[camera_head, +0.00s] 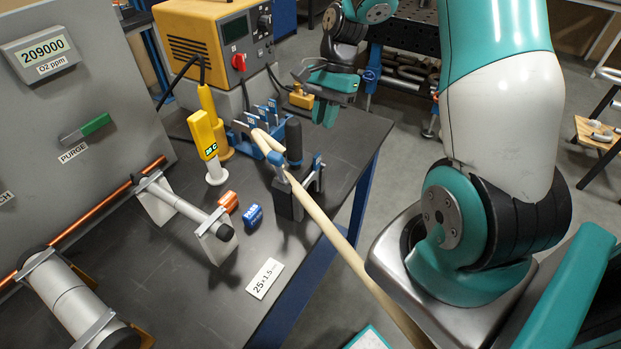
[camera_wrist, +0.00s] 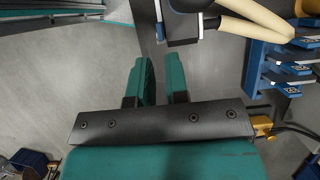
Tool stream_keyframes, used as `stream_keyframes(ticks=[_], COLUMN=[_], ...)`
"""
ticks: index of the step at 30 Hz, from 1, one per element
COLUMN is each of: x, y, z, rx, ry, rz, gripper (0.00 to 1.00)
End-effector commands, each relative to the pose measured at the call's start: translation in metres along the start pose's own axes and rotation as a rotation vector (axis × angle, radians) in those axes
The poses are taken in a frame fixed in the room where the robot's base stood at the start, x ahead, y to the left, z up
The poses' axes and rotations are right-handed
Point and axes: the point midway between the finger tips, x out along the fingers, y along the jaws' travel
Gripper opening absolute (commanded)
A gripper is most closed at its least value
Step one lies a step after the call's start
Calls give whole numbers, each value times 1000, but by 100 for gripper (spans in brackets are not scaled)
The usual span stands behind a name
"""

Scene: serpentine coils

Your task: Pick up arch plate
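A blue rack (camera_head: 272,152) stands on the dark bench and holds several upright grey plates (camera_head: 243,130) with blue tags. I cannot tell which of them is the arch plate. The rack (camera_wrist: 256,62) also shows at the right edge of the wrist view. My gripper (camera_head: 325,112) points down to the right of the rack, apart from it, near the bench's far right edge. In the wrist view my gripper (camera_wrist: 159,80) has its two green fingers apart, with nothing between them.
A cream tube (camera_head: 325,222) runs from a bending tool (camera_head: 287,200) past the bench's edge. A yellow power unit (camera_head: 200,40) stands behind the rack, a yellow-and-white bottle-like device (camera_head: 206,140) to its left.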

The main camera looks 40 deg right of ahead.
Motion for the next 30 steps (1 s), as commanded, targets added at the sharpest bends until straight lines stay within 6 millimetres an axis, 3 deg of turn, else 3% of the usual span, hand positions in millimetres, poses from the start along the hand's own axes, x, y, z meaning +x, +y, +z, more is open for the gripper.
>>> stream_keyframes(ticks=[3, 11, 19, 28, 30], x=[20, 40, 78, 86, 86], y=[0, 1, 2, 2, 2], z=[1, 1, 1, 0, 0], rx=[-1, -1, -2, -2, -2], ry=[-3, -2, -1, 1, 1], rz=[3, 2, 3, 0, 0], gripper=[15, 15, 15, 15, 1])
